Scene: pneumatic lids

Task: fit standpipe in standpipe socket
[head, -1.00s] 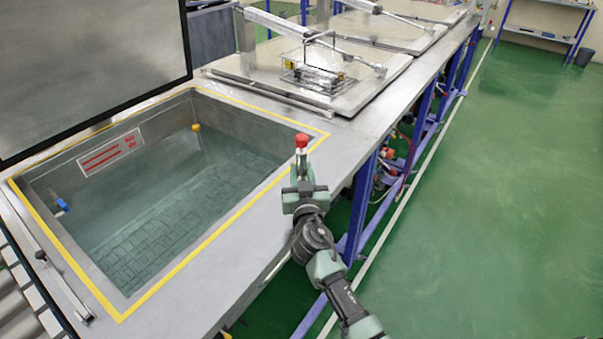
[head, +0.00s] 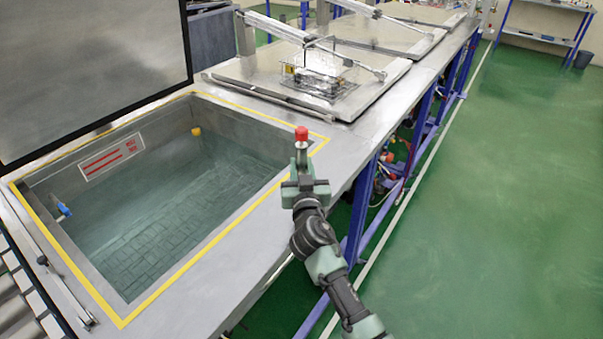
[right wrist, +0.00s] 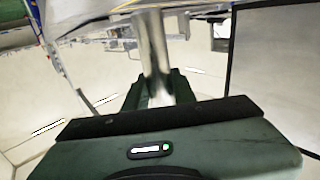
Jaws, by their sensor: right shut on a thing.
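The standpipe (head: 301,135) shows a red cap on a short visible length of silver tube. My right gripper (head: 302,170) is shut on it and holds it upright at the front rim of the open tank, in the picture. In the right wrist view the silver tube (right wrist: 154,50) stands between the two dark fingers (right wrist: 160,85). The pipe's lower end is hidden. I cannot make out the standpipe socket for certain. My left gripper is not in view.
The open tank (head: 230,224) has a yellow-edged rim and greenish water over a tiled-looking floor. A yellow fitting (head: 196,131) and a blue valve (head: 65,208) sit on its walls. A raised lid (head: 90,60) stands at left. A wire basket (head: 318,82) rests on a closed lid.

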